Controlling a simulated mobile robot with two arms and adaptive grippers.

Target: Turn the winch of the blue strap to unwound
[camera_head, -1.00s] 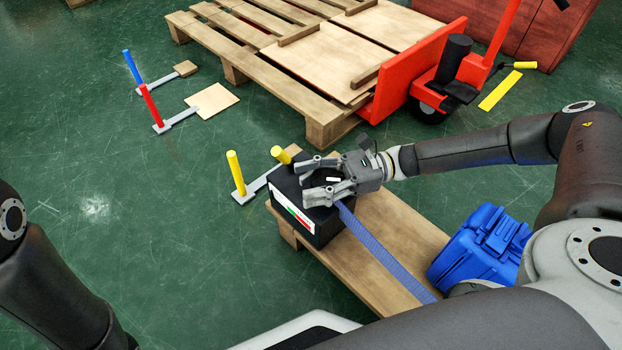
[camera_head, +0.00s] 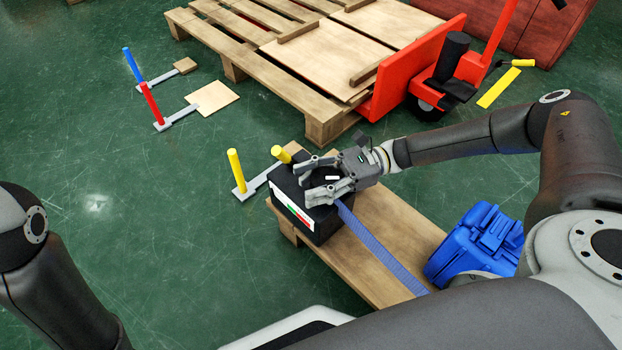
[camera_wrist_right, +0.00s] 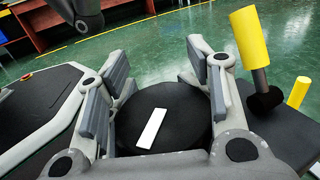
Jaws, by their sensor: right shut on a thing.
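The winch is a black box (camera_head: 285,190) with a white label, coloured red and green, on its side. The wrist view shows its round black knob (camera_wrist_right: 165,112) with a white bar mark (camera_wrist_right: 151,128) on top. A blue strap (camera_head: 378,248) runs from the box toward the lower right over the wooden board. My right gripper (camera_head: 306,183) is over the box, its fingers closed on opposite sides of the knob. It also shows in the wrist view (camera_wrist_right: 160,90). My left arm shows at the lower left, but its gripper is out of view.
A yellow handle (camera_head: 282,155) stands by the box, with another yellow post (camera_head: 237,170) beyond. The box sits on a wooden board (camera_head: 390,220). A blue case (camera_head: 478,243) lies to the right. A pallet (camera_head: 270,75) and red pallet jack (camera_head: 405,75) stand behind. Green floor is open at left.

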